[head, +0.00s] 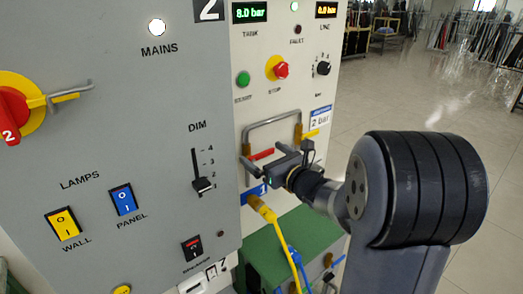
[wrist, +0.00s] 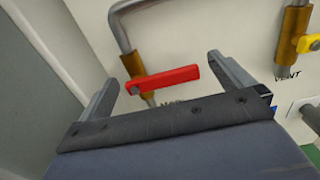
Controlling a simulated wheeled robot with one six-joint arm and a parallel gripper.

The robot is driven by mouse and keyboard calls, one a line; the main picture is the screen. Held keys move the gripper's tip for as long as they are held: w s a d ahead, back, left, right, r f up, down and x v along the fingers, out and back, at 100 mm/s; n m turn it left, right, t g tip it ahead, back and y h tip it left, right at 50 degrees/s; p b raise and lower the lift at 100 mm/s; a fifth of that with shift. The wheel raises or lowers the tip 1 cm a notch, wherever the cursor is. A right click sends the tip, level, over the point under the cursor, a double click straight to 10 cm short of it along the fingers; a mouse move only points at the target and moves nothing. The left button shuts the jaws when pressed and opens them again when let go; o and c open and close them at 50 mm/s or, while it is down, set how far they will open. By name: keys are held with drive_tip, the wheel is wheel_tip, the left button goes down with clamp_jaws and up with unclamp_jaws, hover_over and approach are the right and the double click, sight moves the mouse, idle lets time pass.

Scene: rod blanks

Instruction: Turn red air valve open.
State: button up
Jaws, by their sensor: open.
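The red air valve lever (head: 262,154) sits on the lower left leg of a grey pipe loop on the white panel. In the wrist view the red lever (wrist: 165,80) lies crosswise to its pipe, from its pivot on the left out to the right. My gripper (head: 262,161) is open and empty just in front of the valve. In the wrist view the lever shows between the two fingers of my gripper (wrist: 163,72), its free end near the right finger. I cannot tell whether they touch. The valve body below the lever is partly hidden.
A yellow vent lever (head: 311,134) is on the pipe's right leg. A yellow hose (head: 283,237) hangs from a brass fitting below. The grey panel (head: 120,160) with switches and a slider stands close on the left. Open floor (head: 420,95) lies to the right.

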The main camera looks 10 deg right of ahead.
drive_tip(key=shift+x, duration=0.95)
drive_tip(key=shift+c, duration=0.2)
drive_tip(key=c, duration=1.3)
